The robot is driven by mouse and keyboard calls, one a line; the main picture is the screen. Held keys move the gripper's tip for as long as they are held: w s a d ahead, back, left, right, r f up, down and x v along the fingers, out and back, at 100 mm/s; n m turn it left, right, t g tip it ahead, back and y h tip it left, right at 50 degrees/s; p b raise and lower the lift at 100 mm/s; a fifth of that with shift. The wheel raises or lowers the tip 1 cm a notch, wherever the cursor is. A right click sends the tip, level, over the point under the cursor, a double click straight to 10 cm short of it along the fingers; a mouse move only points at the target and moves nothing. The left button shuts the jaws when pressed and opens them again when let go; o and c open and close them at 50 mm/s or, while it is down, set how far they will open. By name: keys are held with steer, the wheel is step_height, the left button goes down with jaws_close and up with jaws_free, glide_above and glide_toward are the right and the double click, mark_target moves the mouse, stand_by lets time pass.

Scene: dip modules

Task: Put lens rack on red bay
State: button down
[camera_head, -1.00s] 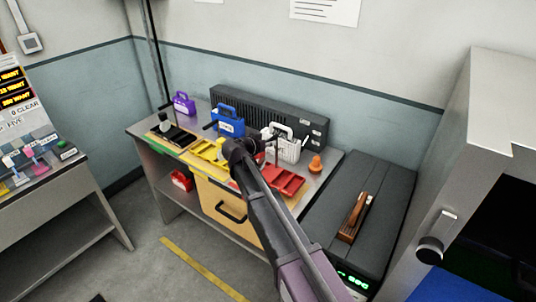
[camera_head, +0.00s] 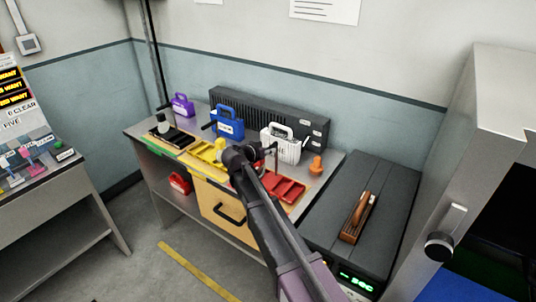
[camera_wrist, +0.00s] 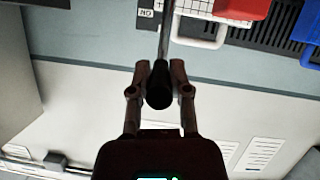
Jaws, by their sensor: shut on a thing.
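The red bay (camera_head: 288,188) is a red divided tray on the front right of the bench. My gripper (camera_wrist: 158,82) is shut on a black knob at the end of a metal rod in the wrist view. In the head view my arm hides the gripper's tips, near a white handled module (camera_head: 280,145) behind the red bay. Part of that white module shows in the wrist view (camera_wrist: 205,30), with a red piece (camera_wrist: 252,8) in front of it. I cannot tell for sure which thing is the lens rack.
A yellow tray (camera_head: 203,152) lies left of my arm. An orange knob (camera_head: 316,165) is at right. A wooden item (camera_head: 357,215) lies on a dark cabinet (camera_head: 385,200).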

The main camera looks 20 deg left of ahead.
stand_by(0.3)
steer(key=c, duration=0.6)
jaws_free()
steer(key=shift+r, duration=0.1)
steer(key=shift+s+a+r+p, duration=0.25)
steer(key=shift+s+p, duration=0.1)
steer(key=shift+s, duration=0.25)
steer(key=shift+p+v, duration=1.95)
steer(key=shift+v, duration=3.35)
